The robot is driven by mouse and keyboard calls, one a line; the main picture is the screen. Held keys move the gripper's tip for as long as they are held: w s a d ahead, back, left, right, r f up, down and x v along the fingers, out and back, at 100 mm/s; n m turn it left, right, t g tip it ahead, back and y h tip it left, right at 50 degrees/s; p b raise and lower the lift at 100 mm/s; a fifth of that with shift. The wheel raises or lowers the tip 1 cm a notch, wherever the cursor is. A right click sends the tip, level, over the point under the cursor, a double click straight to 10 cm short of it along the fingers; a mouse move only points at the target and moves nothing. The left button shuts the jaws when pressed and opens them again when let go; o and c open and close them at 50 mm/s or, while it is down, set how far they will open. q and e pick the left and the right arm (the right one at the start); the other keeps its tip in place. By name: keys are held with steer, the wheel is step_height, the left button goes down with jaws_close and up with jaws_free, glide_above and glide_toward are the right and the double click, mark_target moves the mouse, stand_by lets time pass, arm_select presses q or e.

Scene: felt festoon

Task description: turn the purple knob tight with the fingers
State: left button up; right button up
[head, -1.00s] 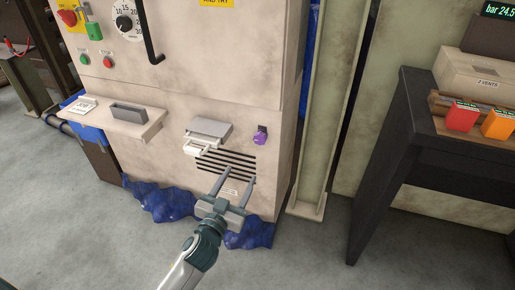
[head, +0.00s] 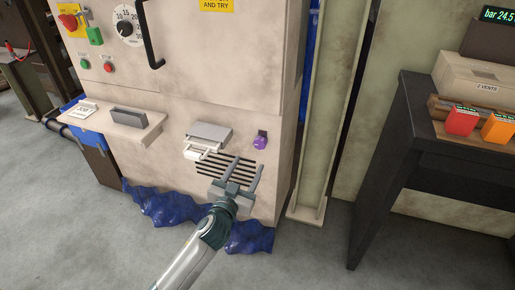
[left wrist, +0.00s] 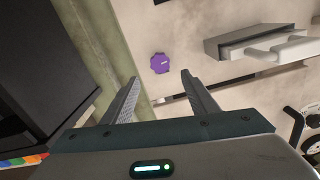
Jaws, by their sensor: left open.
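The purple knob (head: 260,142) sits on the lower right of the beige cabinet's front in the head view. It also shows in the left wrist view (left wrist: 160,63), ahead of the gap between the fingers. My left gripper (head: 246,168) is open and empty, in front of the slotted vent and just below the knob in the head view. In the left wrist view its two fingers (left wrist: 158,84) stand apart, with the knob beyond their tips and not touched. My right gripper is in neither view.
A grey drawer-like box (head: 209,134) juts from the cabinet left of the knob. A small shelf (head: 120,126) is further left. A beige upright post (head: 331,120) and a dark table (head: 415,130) stand right. Crumpled blue sheeting (head: 165,207) lies along the cabinet's foot.

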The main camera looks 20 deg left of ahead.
mark_target(259, 145)
arm_select(q)
steer(key=w, duration=1)
steer(key=shift+w+d, duration=0.15)
steer(key=shift+d, duration=0.05)
steer(key=shift+c, duration=0.5)
steer(key=c, duration=1)
